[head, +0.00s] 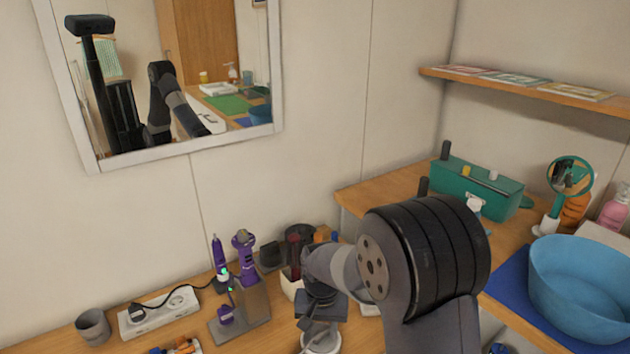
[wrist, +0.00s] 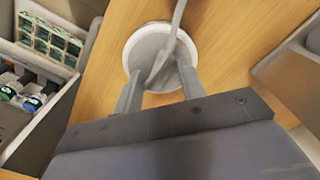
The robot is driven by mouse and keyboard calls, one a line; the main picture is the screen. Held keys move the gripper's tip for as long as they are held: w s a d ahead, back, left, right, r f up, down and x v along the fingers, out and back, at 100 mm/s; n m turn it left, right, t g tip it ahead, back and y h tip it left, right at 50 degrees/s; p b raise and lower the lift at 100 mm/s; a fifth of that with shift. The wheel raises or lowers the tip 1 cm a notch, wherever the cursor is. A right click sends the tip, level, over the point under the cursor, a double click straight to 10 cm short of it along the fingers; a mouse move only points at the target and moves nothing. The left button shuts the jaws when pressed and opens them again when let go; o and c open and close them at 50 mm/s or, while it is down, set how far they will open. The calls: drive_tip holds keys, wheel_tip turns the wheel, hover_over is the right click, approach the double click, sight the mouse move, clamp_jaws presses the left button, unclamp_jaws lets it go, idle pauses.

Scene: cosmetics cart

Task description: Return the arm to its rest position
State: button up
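My gripper (head: 320,328) hangs low over the wooden counter, partly hidden behind my own arm in the head view. In the wrist view my gripper (wrist: 158,82) has its two fingers spread apart, with nothing clearly held between them. A round white object (wrist: 140,45) with a pale, cord-like strip across it lies just beyond the fingertips. A round white base (head: 322,343) shows below my gripper in the head view. I cannot tell whether the fingers touch it.
A grey stand (head: 243,312) with purple tools, a power strip (head: 160,314) and a grey cup (head: 93,327) stand to the left. A blue basin (head: 582,287) and green box (head: 478,187) stand right. A compartmented container (wrist: 75,75) is beside my gripper.

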drive_tip(key=shift+n, duration=0.9)
drive_tip(key=shift+d, duration=0.15)
